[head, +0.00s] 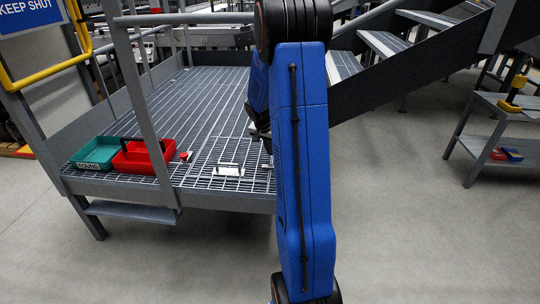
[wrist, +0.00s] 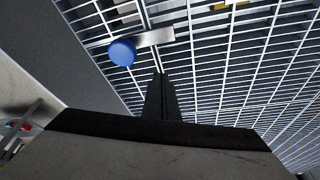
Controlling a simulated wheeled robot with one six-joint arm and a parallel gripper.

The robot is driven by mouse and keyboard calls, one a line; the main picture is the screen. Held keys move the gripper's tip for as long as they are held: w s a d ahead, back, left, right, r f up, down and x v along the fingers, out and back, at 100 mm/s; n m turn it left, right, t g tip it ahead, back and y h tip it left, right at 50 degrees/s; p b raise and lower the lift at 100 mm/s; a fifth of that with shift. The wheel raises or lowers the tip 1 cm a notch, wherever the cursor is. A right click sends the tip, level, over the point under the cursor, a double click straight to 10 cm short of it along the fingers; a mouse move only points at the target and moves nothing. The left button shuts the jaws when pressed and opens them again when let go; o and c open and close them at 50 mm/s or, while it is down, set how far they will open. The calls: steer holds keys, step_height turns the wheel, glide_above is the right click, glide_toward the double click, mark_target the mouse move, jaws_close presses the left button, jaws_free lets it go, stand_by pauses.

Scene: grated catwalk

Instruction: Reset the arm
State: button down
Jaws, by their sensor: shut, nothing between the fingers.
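My blue arm stands upright across the middle of the head view and hides part of the catwalk behind it. My gripper (wrist: 160,78) shows in the wrist view with its two dark fingers together and nothing between them. It is over the grating (wrist: 220,80). In the head view only a dark part of the gripper shows beside the arm, over the right side of the grated platform (head: 205,100).
A blue round thing (wrist: 122,52) and a pale strip (wrist: 153,38) are near the fingertips. A teal tray (head: 97,153), red tray (head: 140,158), small red thing (head: 183,156) and white plate (head: 228,170) are on the platform. Stairs (head: 385,43) and a side stand (head: 480,143) are right.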

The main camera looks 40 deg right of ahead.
steer(key=v, duration=0.7)
steer(key=shift+s+d, duration=0.25)
steer(key=shift+s, duration=0.15)
steer(key=s+a+r+n+t+y, duration=0.1)
steer(key=s+a+r+n, duration=0.35)
steer(key=a, duration=0.65)
steer(key=s+a+r+n+t, duration=0.1)
steer(key=s+a+r+n, duration=0.1)
steer(key=s+a+r, duration=0.7)
steer(key=s+a+n+t+y, duration=0.1)
steer(key=s+a+n, duration=0.6)
steer(key=s+a, duration=0.8)
steer(key=shift+s+a+f+n+t+y, duration=0.35)
steer(key=shift+a+y, duration=0.45)
steer(key=shift+a, duration=0.2)
